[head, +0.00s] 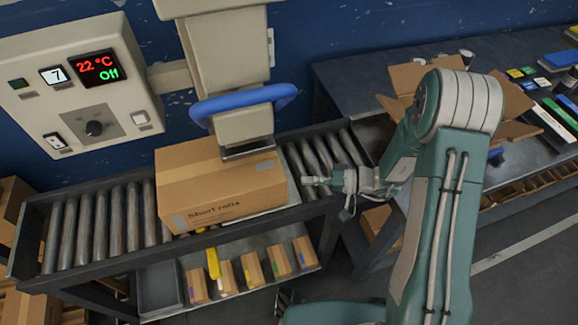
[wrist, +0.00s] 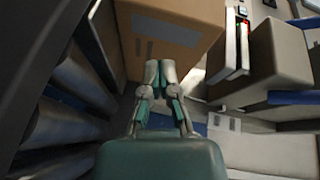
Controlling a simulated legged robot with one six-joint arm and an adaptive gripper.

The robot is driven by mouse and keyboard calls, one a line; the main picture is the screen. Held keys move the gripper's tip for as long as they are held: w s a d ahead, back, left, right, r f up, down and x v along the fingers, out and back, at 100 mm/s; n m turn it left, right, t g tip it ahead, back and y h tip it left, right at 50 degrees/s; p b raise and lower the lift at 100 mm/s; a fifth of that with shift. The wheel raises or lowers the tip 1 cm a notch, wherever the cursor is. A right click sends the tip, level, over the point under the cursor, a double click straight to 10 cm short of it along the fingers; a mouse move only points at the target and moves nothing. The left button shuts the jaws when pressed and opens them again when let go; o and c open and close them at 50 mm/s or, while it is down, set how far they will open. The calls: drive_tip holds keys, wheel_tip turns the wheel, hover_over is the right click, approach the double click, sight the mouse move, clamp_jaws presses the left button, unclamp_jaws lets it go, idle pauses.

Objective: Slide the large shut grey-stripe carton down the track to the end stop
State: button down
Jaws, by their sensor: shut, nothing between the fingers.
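The large shut carton (head: 215,190), marked "Short rolls", sits on the roller track (head: 95,225) beneath the machine's head. Grey patches show on its front and right end. In the wrist view the carton (wrist: 190,12) fills the top, with a grey stripe (wrist: 165,30) on the face towards me. My gripper (head: 308,181) is shut and empty just right of the carton, low over the rollers. Its fingertips (wrist: 160,70) point at the carton's near face in the wrist view; I cannot tell whether they touch. I cannot make out the end stop clearly.
Bare rollers run left of the carton. The machine head with a blue handle (head: 245,102) hangs over it, and a control panel (head: 85,85) reads "22 °C Off". An open carton (head: 400,78) stands on the right bench. Small boxes (head: 252,270) line the lower shelf.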

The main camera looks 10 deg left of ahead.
drive_tip(key=m+t, duration=0.1)
drive_tip(key=m, duration=0.1)
drive_tip(key=d+f+m+t, duration=0.1)
drive_tip(key=m+t, duration=0.1)
drive_tip(key=d+m+t, duration=0.1)
drive_tip(key=shift+w+d+f+m+t+y, duration=0.2)
drive_tip(key=shift+w+d+m+t+y, duration=0.1)
drive_tip(key=shift+w+m+t, duration=0.1)
drive_tip(key=shift+w+d+f+m+t, duration=0.1)
drive_tip(key=shift+d+f+m+t, duration=0.05)
drive_tip(key=shift+m+t, duration=0.45)
drive_tip(key=shift+w+f+m, duration=0.1)
drive_tip(key=shift+m, duration=0.2)
drive_tip(key=x, duration=1)
drive_tip(key=shift+w, duration=0.15)
